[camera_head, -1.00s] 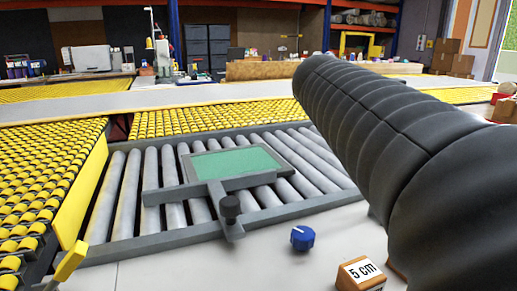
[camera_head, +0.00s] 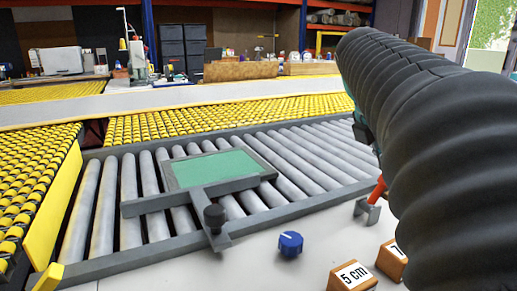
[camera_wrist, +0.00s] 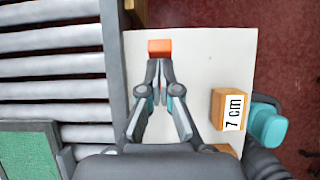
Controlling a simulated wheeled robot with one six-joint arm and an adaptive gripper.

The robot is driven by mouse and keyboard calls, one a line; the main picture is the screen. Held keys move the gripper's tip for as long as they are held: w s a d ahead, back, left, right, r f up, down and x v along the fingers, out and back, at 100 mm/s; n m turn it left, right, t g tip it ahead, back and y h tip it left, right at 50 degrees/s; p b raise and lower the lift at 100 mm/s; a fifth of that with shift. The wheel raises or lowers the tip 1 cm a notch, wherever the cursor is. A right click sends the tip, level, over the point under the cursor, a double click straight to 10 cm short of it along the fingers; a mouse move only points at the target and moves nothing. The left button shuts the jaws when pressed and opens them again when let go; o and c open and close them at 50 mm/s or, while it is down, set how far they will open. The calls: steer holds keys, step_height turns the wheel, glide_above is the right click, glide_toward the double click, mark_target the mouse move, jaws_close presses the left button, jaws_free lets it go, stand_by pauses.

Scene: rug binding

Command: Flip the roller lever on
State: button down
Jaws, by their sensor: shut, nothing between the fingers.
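A red-orange lever handle (camera_head: 378,190) with a grey bracket (camera_head: 366,212) stands on the white table at the roller bed's right end, partly hidden by my arm in the head view. In the wrist view an orange block (camera_wrist: 160,47), seemingly the same handle, lies just beyond my fingertips. My gripper (camera_wrist: 158,70) is shut and empty, pointing at it; I cannot tell whether they touch. The head view hides the fingers behind my arm. A yellow lever-like piece (camera_head: 46,278) shows at the lower left. I cannot tell from its look which one is the roller lever.
The grey roller bed (camera_head: 105,200) carries a green panel (camera_head: 212,168). A blue knob (camera_head: 290,244), a "5 cm" block (camera_head: 352,275) and a "7 cm" block (camera_wrist: 230,109) sit on the white table (camera_wrist: 200,60). Yellow roller conveyors (camera_head: 30,185) lie left and behind.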

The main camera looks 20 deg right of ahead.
mark_target(374, 194)
steer(key=shift+d, duration=0.15)
steer(key=shift+w+d+r, duration=0.1)
steer(key=shift+r, duration=0.4)
step_height(374, 194, up, 9)
steer(key=a, duration=0.2)
steer(key=shift+s+a+f, duration=0.1)
steer(key=shift+s+a, duration=0.1)
steer(key=shift+s, duration=0.05)
stand_by(0.4)
